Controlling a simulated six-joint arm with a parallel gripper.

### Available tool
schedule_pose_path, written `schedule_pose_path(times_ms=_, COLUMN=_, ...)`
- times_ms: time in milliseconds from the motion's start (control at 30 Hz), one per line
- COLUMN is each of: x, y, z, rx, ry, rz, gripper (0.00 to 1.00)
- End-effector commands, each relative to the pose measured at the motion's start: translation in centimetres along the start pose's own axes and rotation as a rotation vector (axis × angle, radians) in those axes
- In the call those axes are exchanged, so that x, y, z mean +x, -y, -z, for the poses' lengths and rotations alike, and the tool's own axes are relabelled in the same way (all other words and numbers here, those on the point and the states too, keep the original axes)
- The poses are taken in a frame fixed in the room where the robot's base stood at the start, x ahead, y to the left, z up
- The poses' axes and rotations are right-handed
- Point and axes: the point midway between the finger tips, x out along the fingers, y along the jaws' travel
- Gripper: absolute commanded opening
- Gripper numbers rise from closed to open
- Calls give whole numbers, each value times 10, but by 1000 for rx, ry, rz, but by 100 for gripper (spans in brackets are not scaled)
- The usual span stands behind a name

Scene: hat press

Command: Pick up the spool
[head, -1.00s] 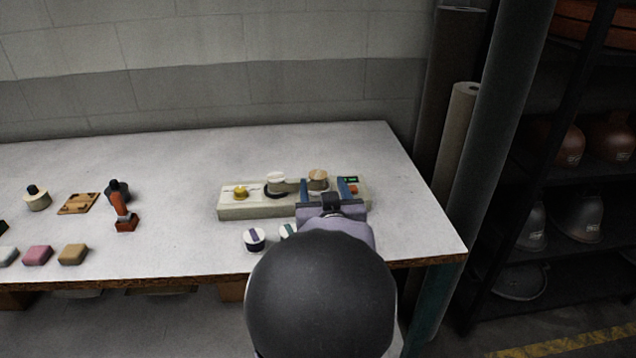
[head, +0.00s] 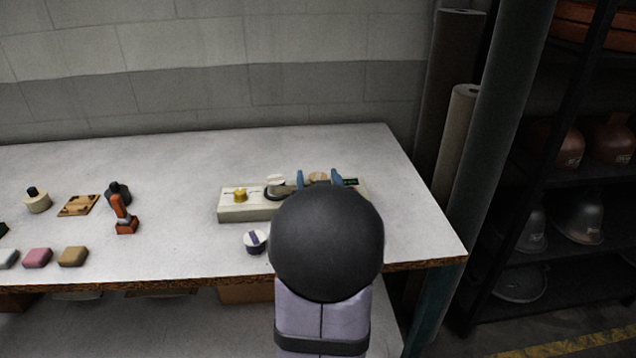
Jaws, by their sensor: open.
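A small white spool-like cylinder with a purple band (head: 255,241) stands on the bench in front of the cream press unit (head: 245,211). A tan-topped round piece (head: 319,176) sits on the right part of that unit; I cannot tell whether it is the spool. My gripper (head: 319,173) is open, its two blue fingers showing on either side of the tan piece. The picture does not show whether they touch it. My dark arm joint hides the rest of the gripper, the unit's front right and the bench there.
The unit also carries a yellow knob (head: 240,194) and a white-topped round part (head: 276,181). An orange and black tool (head: 124,216), a wooden board (head: 78,205) and coloured blocks (head: 73,256) lie at left. The bench (head: 180,240) is clear between.

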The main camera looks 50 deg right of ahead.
Motion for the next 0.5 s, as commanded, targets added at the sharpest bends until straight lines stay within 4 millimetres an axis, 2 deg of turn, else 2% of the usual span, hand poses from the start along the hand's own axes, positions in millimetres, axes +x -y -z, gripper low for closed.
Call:
schedule_pose_path(times_ms=167, x=0, y=0, z=0, rx=0, ry=0, rz=0, gripper=55)
schedule_pose_path(times_ms=333, x=0, y=0, z=0, rx=0, ry=0, rz=0, gripper=14)
schedule_pose_path(times_ms=500, x=0, y=0, z=0, rx=0, ry=-1, rz=0, gripper=9)
